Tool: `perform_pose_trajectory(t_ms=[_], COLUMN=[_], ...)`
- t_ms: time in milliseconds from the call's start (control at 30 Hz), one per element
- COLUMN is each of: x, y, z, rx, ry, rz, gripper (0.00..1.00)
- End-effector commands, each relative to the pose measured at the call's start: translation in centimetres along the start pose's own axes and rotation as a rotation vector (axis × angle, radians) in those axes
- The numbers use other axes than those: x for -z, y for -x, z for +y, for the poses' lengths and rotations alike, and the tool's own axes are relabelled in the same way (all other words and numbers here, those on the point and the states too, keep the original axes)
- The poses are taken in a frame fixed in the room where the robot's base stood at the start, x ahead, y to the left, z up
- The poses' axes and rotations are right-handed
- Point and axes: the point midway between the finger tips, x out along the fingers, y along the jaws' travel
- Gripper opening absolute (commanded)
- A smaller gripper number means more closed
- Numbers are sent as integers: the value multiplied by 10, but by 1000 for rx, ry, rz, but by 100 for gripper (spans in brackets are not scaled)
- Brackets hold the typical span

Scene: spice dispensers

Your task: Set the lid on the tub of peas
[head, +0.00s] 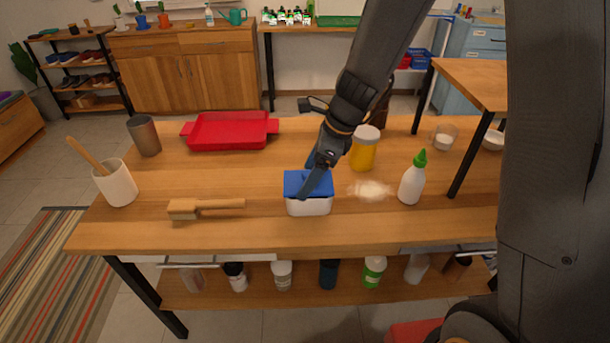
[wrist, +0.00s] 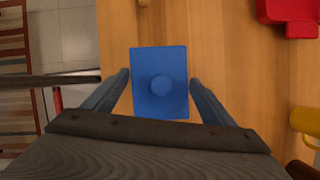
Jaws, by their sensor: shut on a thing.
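The white tub (head: 309,207) stands near the front middle of the wooden table in the head view. The blue lid (head: 293,184) is right over its top, roughly level; I cannot tell if a thin gap is left between them. The lid also shows in the wrist view (wrist: 160,104), a flat blue rectangle with a round knob. My gripper (head: 312,184) is shut on the lid, with one finger at each side of it in the wrist view (wrist: 160,78). The peas and the tub's opening are hidden under the lid.
A wooden brush (head: 205,206) lies left of the tub. A pile of white powder (head: 371,190), a green-capped bottle (head: 412,182) and a yellow jar (head: 364,150) are on the right. A red tray (head: 230,130) is behind. The table's front edge is close to the tub.

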Motion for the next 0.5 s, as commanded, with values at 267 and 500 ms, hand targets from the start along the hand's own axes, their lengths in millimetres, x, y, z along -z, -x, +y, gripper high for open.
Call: perform_pose_trajectory(t_ms=[267,500], x=[2,4], y=[-1,-8], z=[-1,-1], rx=[1,0], ry=[-2,-2], rz=[0,0], gripper=[56,56])
